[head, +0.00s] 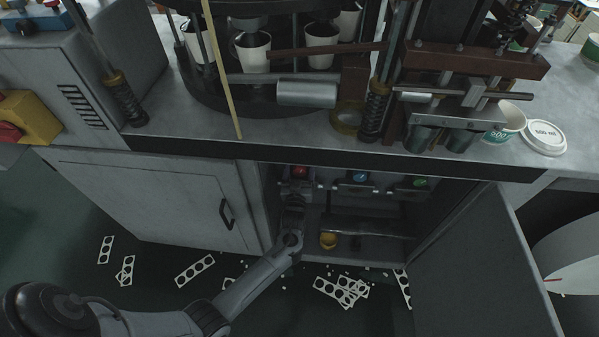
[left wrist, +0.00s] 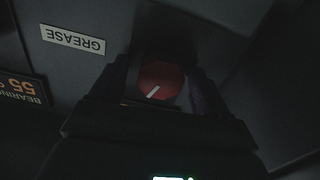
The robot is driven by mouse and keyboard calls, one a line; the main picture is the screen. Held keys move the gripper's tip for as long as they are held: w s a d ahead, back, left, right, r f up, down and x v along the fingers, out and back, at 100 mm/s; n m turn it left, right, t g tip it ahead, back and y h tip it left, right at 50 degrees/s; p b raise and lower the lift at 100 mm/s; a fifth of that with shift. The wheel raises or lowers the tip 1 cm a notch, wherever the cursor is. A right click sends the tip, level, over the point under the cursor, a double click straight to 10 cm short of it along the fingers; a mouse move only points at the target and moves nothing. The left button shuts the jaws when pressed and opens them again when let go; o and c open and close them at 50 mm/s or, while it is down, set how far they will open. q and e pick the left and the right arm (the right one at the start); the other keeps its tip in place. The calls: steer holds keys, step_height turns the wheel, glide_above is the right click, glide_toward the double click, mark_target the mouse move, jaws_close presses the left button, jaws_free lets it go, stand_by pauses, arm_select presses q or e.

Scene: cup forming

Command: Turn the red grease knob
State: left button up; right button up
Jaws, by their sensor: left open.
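The red grease knob (head: 300,171) is inside the open cabinet under the machine, at the left of a row of coloured knobs. In the left wrist view the red knob (left wrist: 161,80) is round with a white pointer line slanting to the lower left. A GREASE label (left wrist: 73,39) lies up and left of it, upside down in that view. My left gripper (head: 294,192) reaches into the cabinet just below the knob. In the left wrist view its open fingers (left wrist: 160,88) stand on either side of the knob; contact cannot be told. My right gripper is not in view.
A blue knob (head: 360,176) and a green knob (head: 420,183) sit to the right. A yellow item (head: 328,240) lies on the cabinet floor. The open door (head: 480,270) stands at the right. Punched scraps (head: 195,270) litter the floor.

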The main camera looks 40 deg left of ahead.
arm_select(q)
steer(key=shift+c, duration=0.2)
steer(key=c, duration=1)
steer(key=shift+o, duration=0.2)
steer(key=shift+r+m, duration=0.1)
steer(key=shift+m, duration=0.2)
